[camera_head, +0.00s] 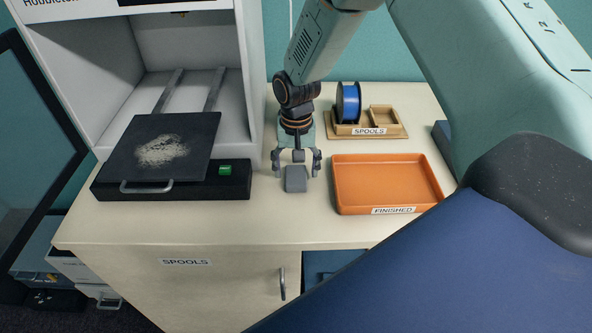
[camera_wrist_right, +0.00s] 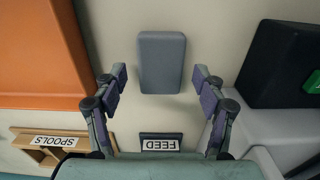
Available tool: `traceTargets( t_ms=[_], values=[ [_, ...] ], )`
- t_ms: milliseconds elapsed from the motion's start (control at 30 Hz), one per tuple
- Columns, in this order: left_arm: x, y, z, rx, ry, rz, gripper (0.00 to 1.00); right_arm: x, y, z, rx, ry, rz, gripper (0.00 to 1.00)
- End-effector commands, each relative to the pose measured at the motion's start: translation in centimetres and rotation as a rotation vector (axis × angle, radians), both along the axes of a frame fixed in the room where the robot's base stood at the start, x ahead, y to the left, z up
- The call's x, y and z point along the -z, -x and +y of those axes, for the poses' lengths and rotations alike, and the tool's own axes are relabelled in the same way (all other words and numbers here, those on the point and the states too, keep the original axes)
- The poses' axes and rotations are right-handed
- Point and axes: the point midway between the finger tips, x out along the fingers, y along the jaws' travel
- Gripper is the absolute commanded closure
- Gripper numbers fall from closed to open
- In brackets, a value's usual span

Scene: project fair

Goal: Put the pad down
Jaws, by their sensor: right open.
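The pad, a small grey block with rounded edges (camera_head: 296,179), lies on the cream worktop (camera_head: 290,228) between the black printer base and the orange tray. In the right wrist view the pad (camera_wrist_right: 161,62) lies just beyond the fingertips, with no finger touching it. My right gripper (camera_head: 297,165) points down over the worktop, just behind the pad. Its two fingers are spread apart with nothing between them, as the right wrist view also shows (camera_wrist_right: 161,82). My left gripper is in neither view.
An orange tray marked FINISHED (camera_head: 385,183) stands empty to the right. A wooden SPOOLS holder (camera_head: 393,133) with a blue spool (camera_head: 348,103) is behind it. A black plate (camera_head: 190,140) with pale residue is at the left. A FEED label (camera_wrist_right: 160,142) lies behind the pad.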

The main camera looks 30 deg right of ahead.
Motion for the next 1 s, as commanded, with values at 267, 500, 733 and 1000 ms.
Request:
traceTargets(
  t_ms=[267,500,733,1000],
  values=[
    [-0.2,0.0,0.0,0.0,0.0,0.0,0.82,-5.7,-0.1,0.0,-0.001,0.0,-0.004,0.29],
    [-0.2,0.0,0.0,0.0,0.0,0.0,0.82,-9.7,0.0,0.0,0.0,0.0,-0.002,0.29],
    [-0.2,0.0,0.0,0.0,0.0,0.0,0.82,-11.0,0.0,0.0,-0.001,0.0,0.0,0.29],
    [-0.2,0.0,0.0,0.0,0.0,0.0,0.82,-11.0,0.0,0.0,-0.001,-0.001,0.001,0.29]
  ],
)
